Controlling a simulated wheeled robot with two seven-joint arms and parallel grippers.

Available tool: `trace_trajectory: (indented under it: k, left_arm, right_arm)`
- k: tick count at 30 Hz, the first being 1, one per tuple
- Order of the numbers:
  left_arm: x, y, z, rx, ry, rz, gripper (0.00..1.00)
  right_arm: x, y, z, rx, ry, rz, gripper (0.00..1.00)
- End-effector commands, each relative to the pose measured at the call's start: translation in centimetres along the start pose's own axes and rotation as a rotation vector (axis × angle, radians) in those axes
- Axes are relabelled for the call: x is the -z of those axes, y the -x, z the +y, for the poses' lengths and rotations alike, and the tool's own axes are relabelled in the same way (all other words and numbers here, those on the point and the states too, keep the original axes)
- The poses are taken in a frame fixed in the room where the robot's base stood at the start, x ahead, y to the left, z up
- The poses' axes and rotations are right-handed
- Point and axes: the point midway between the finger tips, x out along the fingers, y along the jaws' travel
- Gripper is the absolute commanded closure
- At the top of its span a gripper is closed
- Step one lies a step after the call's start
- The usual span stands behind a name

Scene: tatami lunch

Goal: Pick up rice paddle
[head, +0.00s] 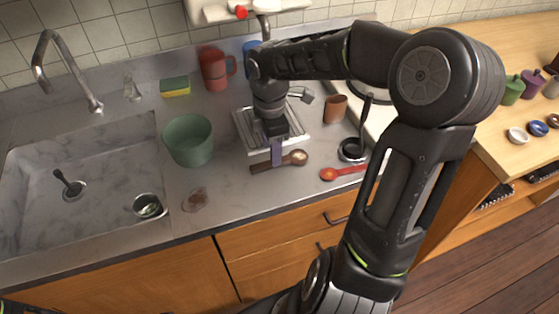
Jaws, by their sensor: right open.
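The rice paddle (297,158) looks to be the brown wooden utensil with a rounded head, lying flat on the grey counter. Its handle points left and its head right. My right gripper (277,158) reaches down from above over the middle of the paddle, with its fingers at the handle near the head. The gripper is open, and the fingers hide a short part of the handle. I cannot tell whether they touch it. My left gripper is not in view.
A metal drying tray (243,128) is behind, with a brown cup (335,108) nearby. The counter in front is mostly clear.

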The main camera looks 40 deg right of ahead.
Motion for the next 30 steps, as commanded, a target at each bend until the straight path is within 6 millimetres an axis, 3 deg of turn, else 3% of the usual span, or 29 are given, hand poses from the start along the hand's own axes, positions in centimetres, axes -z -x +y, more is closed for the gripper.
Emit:
trace_trajectory:
  k: [6, 9, 26, 30]
  left_arm:
    - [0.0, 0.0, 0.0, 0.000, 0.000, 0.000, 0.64]
    - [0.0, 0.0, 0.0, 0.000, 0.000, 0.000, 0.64]
    - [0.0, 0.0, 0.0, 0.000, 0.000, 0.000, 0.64]
    - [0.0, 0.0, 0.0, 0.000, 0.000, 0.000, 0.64]
  right_arm:
    - [0.4, -3.2, -0.1, 0.002, 0.000, 0.002, 0.55]
    - [0.4, -3.8, -0.1, 0.000, 0.000, 0.002, 0.55]
    - [0.4, -3.8, -0.1, -0.002, -0.001, 0.001, 0.55]
    - [0.3, -3.8, -0.1, -0.002, -0.001, 0.001, 0.64]
